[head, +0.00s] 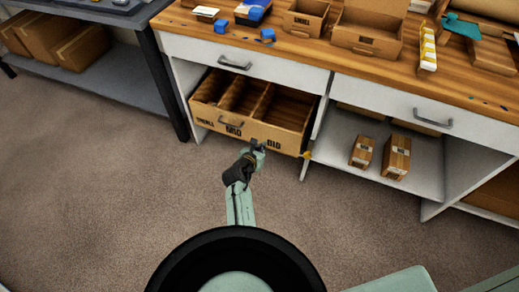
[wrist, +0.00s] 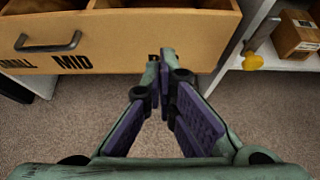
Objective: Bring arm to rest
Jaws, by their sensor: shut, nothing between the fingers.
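My gripper (head: 257,146) is in front of the lower right part of a wooden drawer (head: 240,130) in the head view. The wrist view shows the gripper (wrist: 158,62) with its two fingers angled together at the tips, shut and empty. The fingertips cover part of the drawer front (wrist: 130,40), hiding most of its right-hand label. Whether they touch the drawer front, I cannot tell. The drawer is pulled out and has several compartments, a grey handle (wrist: 48,43) and labels reading SMALL and MID.
A workbench (head: 300,60) with trays and blue items stands above the drawer. Two small boxes (head: 396,157) sit on the open shelf at right. A yellow knob (wrist: 253,61) is right of the drawer. A grey rack (head: 115,75) stands at left. The carpet (head: 110,180) is clear.

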